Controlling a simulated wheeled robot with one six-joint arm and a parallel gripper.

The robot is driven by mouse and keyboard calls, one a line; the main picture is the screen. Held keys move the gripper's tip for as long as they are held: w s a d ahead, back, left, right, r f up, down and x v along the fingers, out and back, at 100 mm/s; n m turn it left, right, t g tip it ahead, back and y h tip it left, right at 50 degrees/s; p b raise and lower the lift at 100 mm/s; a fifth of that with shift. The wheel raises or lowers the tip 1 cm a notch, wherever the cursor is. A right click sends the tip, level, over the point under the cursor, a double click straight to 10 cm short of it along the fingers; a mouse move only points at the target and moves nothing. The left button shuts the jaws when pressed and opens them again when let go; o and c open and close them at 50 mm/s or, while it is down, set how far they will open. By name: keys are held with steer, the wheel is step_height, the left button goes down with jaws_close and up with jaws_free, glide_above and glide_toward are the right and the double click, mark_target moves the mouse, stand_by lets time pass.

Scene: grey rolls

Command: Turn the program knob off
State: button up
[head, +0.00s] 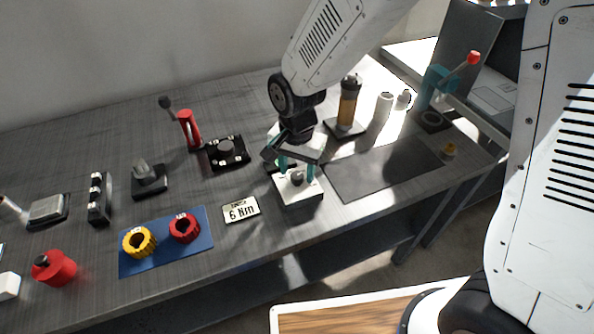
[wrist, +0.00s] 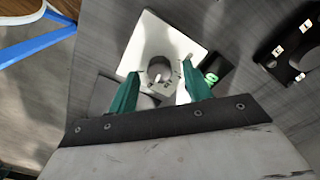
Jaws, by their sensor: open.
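The program knob (wrist: 160,72) is a grey dial with a pale pointer on a white box (wrist: 146,32). In the wrist view it lies between and beyond my two green fingertips. In the head view the knob (head: 297,178) sits on top of the white box (head: 300,198), under my gripper (head: 297,176). My gripper (wrist: 156,88) is open, its fingers on either side of the knob. I cannot tell whether a finger touches it. Dial marks show around the knob, too small to read. A small green-lit dark part (wrist: 210,76) is beside the box.
A black panel with a round grey dial (head: 227,151) and a red-handled lever (head: 188,130) stand left of the box. A "6 Nm" card (head: 241,209) lies in front-left. A blue mat (head: 158,257) holds yellow and red rings.

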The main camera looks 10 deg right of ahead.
steer(key=shift+f, duration=0.6)
steer(key=shift+c, duration=0.2)
steer(key=c, duration=0.9)
